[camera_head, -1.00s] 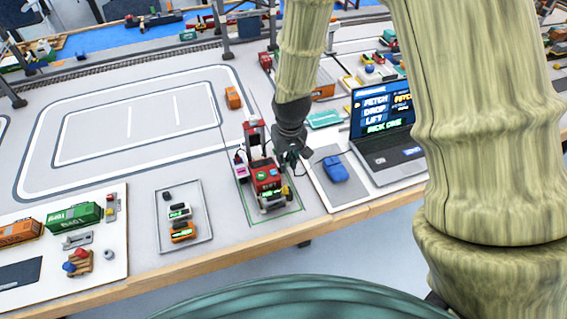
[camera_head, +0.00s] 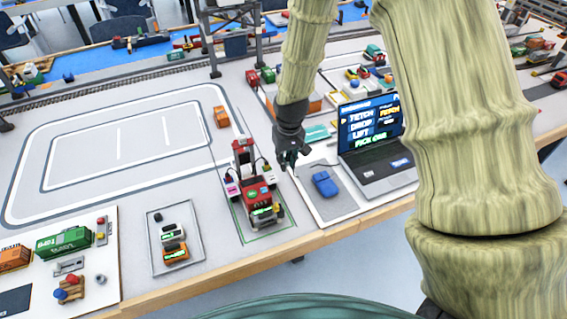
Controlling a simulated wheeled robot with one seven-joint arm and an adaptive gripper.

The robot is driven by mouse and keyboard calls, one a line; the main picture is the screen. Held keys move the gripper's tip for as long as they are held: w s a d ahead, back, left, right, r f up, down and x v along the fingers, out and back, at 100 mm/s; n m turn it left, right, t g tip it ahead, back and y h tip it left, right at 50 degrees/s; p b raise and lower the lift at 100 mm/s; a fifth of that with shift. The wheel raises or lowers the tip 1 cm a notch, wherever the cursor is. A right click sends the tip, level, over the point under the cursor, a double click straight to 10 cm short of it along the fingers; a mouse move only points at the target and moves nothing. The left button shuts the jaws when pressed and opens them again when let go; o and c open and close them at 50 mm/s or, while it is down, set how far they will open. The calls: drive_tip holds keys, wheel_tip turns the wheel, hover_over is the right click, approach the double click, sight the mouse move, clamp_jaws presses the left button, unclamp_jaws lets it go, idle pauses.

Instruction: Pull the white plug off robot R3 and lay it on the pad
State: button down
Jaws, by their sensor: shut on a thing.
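Robot R3 appears to be the small red wheeled machine (camera_head: 257,192) with green lit panels and a red mast, inside a green outline near the table's front edge. My gripper (camera_head: 289,163) is dark, points down, and hangs just right of and above the machine, apart from its body in the picture. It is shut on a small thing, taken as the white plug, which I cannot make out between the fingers. The pad seems to be the grey mat (camera_head: 333,210) right of the machine. A blue mouse (camera_head: 325,184) lies on it; its front part is bare.
An open laptop (camera_head: 378,145) stands right of the mat. A tray (camera_head: 187,255) with small devices lies left of the machine. A white board (camera_head: 98,225) with containers is at far left. My arm covers much of the right side.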

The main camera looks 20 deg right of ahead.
drive_tip(key=p, duration=0.1)
hover_over(300, 158)
idle(1.4)
drive_tip(key=shift+f, duration=0.1)
drive_tip(key=shift+f+b, duration=1.95)
drive_tip(key=shift+f, duration=3.05)
drive_tip(key=shift+f, duration=0.6)
drive_tip(key=c, duration=1.3)
unclamp_jaws()
drive_tip(key=shift+r, duration=0.15)
drive_tip(key=r, duration=0.4)
drive_tip(key=s+r, duration=0.1)
drive_tip(key=r, duration=0.6)
drive_tip(key=shift+s+r, duration=0.3)
drive_tip(key=shift+r, duration=0.1)
